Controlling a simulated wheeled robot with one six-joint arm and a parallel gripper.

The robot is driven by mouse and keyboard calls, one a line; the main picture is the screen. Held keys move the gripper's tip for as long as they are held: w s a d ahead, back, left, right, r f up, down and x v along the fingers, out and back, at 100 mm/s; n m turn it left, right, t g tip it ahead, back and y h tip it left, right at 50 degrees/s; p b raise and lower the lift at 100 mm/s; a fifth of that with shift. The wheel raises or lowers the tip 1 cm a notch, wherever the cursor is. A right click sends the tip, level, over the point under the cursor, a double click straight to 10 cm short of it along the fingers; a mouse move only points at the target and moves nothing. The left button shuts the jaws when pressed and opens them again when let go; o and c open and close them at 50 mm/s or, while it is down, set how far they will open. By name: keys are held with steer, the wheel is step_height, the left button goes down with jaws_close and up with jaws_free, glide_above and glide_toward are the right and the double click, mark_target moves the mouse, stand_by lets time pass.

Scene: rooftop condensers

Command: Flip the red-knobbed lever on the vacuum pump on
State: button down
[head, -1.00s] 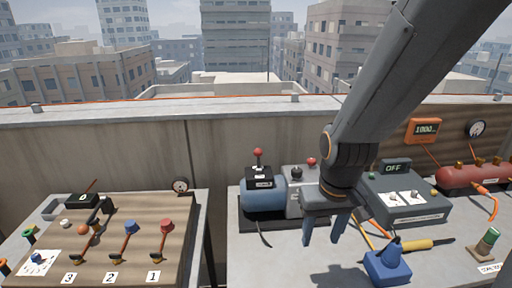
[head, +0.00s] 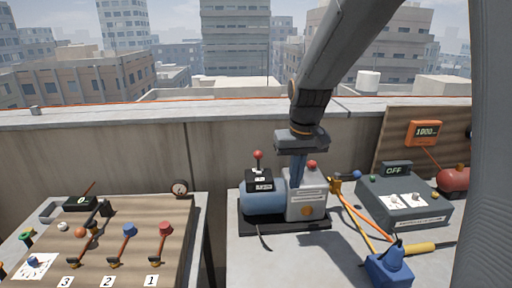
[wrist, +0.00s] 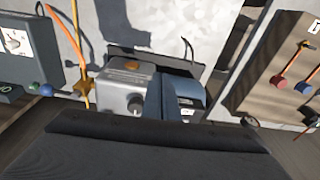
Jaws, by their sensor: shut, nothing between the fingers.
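The vacuum pump has a blue motor cylinder (head: 262,202) and a grey body (head: 308,206) on a black base. A black switch box (head: 259,180) sits on the motor, and its red-knobbed lever (head: 258,156) stands about upright. A second red knob (head: 312,164) shows above the grey body. My gripper (head: 298,183) is shut and empty, fingers pointing down over the pump, to the right of the lever. In the wrist view its fingers (wrist: 160,98) overlap the pump between the grey body (wrist: 122,88) and the motor (wrist: 191,93). The lever cannot be made out there.
A grey box reading OFF (head: 405,205) stands right of the pump, with orange hoses and a blue tool (head: 388,266) in front. A wooden board (head: 135,235) with several levers is on a separate table at left. The space left of the pump's lever looks clear.

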glide_toward(258, 160)
steer(key=s+d+f, duration=0.1)
steer(key=d+f, duration=0.2)
steer(key=d, duration=0.2)
steer(key=w+a+r+n+b, duration=0.1)
steer(key=w+a+r, duration=0.4)
steer(key=w, duration=0.3)
steer(key=shift+w+a+r+n+y, duration=0.3)
steer(key=shift+w+r, duration=0.05)
steer(key=shift+r, duration=0.1)
step_height(258, 160, down, 9)
steer(key=s+p, duration=0.2)
steer(key=p, duration=0.3)
steer(key=shift+s, duration=0.25)
